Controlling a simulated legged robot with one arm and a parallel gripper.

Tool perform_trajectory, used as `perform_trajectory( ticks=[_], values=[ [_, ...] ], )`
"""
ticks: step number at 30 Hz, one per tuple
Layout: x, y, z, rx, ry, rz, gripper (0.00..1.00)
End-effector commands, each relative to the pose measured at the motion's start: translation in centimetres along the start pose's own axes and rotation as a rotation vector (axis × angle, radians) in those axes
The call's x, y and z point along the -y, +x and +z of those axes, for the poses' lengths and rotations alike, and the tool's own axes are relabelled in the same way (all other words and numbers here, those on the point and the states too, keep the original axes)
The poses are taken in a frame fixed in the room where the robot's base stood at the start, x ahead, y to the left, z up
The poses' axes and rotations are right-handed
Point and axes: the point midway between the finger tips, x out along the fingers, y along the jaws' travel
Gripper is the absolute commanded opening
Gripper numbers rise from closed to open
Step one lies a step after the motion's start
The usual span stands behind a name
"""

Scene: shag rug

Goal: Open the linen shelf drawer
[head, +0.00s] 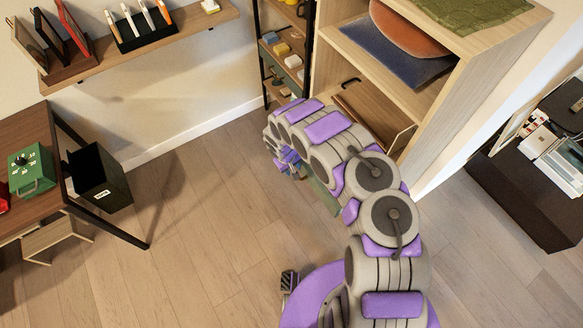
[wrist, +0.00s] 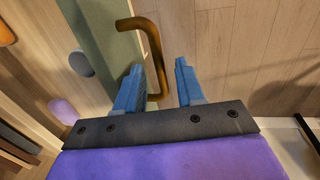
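In the wrist view a green drawer front (wrist: 112,45) carries a brown, bent bar handle (wrist: 152,42). A strip of green (head: 325,196) shows beside my arm in the head view. My gripper (wrist: 159,64) is open, its two blue fingers apart. The handle lies between them in the picture, closer to the left finger; I cannot tell whether they touch. In the head view my gripper (head: 288,163) is partly hidden by my arm.
A desk (head: 30,150) with a green box (head: 32,170) and a black bin (head: 100,178) stand at left. A wall shelf (head: 140,45) hangs above. A dark low cabinet (head: 525,195) stands at right. The wooden floor between is clear.

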Motion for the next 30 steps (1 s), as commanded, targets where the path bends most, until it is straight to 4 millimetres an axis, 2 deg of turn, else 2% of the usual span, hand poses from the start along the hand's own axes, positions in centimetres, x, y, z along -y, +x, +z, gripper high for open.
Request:
perform_trajectory(
  ticks=[5,15,21,25,30],
  values=[
    [0.0,-2.4,0.0,0.000,-0.003,0.002,0.38],
    [-0.1,-10.1,-0.2,-0.003,-0.001,0.003,0.38],
    [0.0,-14.1,-0.2,-0.003,-0.002,0.002,0.38],
    [0.0,-15.8,-0.2,-0.003,-0.001,0.001,0.38],
    [0.0,-16.9,-0.2,0.000,-0.001,-0.001,0.38]
  ],
)
